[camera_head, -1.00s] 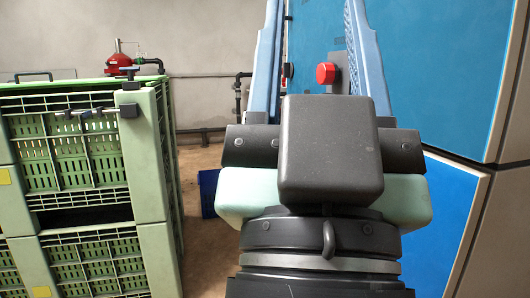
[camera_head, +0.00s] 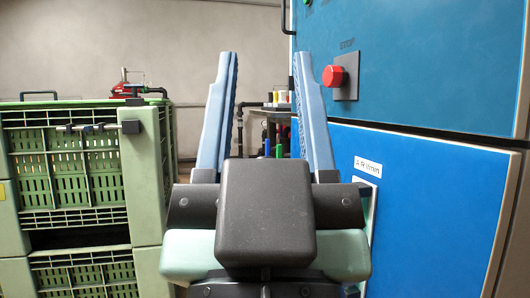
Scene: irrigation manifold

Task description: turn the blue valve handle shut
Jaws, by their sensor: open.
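My gripper (camera_head: 265,55) is in front of me with its two light blue fingers pointing up and spread wide apart. Nothing is between its fingertips. Beyond it, in the gap between the fingers, small upright blue and green parts show in the distance. The blue part (camera_head: 279,149) looks like the blue valve handle, but it is too small to tell its turn.
Stacked green crates (camera_head: 68,160) stand at the left. A large blue cabinet (camera_head: 430,190) fills the right, with a red stop button (camera_head: 333,76) close to the right finger. Behind, red, yellow and white items (camera_head: 282,98) sit by dark pipes at the wall.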

